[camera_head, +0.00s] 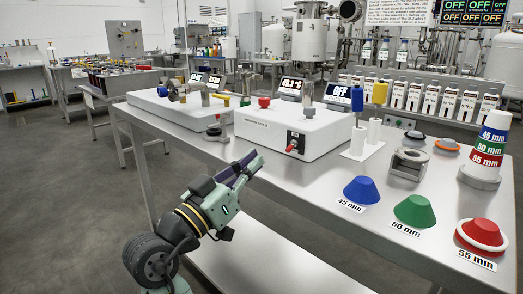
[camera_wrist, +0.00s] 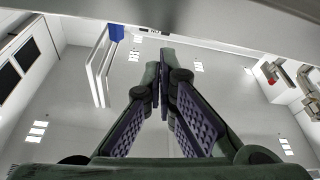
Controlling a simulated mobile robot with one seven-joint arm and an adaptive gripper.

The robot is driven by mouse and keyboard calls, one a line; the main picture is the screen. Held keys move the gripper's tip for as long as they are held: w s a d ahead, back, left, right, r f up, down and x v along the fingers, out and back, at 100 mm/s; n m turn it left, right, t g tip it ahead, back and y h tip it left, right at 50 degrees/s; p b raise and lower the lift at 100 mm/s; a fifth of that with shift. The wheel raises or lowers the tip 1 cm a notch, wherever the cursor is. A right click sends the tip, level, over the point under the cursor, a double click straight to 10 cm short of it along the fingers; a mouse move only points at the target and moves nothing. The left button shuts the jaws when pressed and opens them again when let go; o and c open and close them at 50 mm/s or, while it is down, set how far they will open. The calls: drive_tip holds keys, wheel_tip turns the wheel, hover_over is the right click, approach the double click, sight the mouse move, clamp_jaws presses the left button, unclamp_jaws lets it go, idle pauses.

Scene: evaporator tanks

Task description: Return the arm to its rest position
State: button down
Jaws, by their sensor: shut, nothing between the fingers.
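My gripper (camera_head: 249,160) is shut and empty. In the head view it is raised in front of the long metal table's front edge, pointing up and to the right, left of the coloured cones. My arm bends up from the bottom of that view, with dark joints. In the wrist view the two dark ridged fingers of my gripper (camera_wrist: 160,75) meet at their tips, with nothing between them.
The metal table (camera_head: 300,194) holds a white device with an OFF display (camera_head: 292,134), a blue cone (camera_head: 362,190), a green cone (camera_head: 414,211) and a red cone (camera_head: 481,233). A cone stack (camera_head: 489,143) stands at right. Floor at left (camera_head: 60,200) is clear.

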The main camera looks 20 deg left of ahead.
drive_tip(key=shift+s+a+f, duration=0.15)
drive_tip(key=shift+s+f, duration=0.2)
drive_tip(key=shift+s, duration=0.05)
